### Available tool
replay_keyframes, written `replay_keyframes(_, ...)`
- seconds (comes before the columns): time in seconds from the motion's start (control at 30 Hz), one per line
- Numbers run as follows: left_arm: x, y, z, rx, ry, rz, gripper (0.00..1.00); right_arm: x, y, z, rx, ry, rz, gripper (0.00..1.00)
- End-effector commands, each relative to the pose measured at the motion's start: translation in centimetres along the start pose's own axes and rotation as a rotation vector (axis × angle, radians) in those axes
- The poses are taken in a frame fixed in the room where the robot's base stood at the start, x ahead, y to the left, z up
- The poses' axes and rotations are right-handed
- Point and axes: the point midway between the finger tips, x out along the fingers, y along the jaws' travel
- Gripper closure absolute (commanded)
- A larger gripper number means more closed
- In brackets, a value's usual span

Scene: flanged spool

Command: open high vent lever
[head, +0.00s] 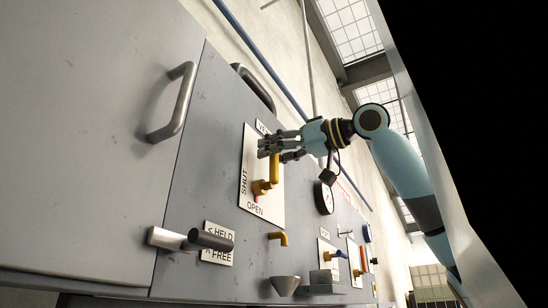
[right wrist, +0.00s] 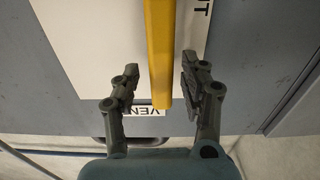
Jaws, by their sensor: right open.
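The yellow vent lever (head: 274,170) is mounted on a white plate (head: 250,160) marked SHUT at its left side and OPEN at its lower edge. Its handle points up from the hub, toward the VENT label, which is partly hidden by my gripper. My right gripper (head: 272,147) is at the handle's upper end. In the right wrist view the lever (right wrist: 160,55) runs between the two open fingers (right wrist: 158,78), with a visible gap on each side. My left gripper is out of view.
A grey bar handle (head: 174,102) is on the panel to the left. Below are a grey knob lever (head: 210,240) by a HELD/FREE label, a small yellow hook (head: 278,237) and a grey funnel (head: 284,284). A round gauge (head: 324,198) is right of the plate.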

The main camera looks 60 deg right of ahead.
Motion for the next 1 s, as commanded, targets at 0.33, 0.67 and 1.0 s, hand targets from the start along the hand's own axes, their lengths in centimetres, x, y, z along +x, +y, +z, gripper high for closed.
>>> replay_keyframes(0.33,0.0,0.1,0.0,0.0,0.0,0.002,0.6,0.0,-0.3,-2.3,0.003,0.007,-0.011,0.56)
replay_keyframes(0.67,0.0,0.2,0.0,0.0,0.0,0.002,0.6,0.0,-0.4,-7.1,0.001,0.003,-0.012,0.56)
replay_keyframes(1.0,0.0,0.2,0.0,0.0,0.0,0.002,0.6,0.1,-0.2,-9.7,-0.002,-0.005,-0.006,0.56)
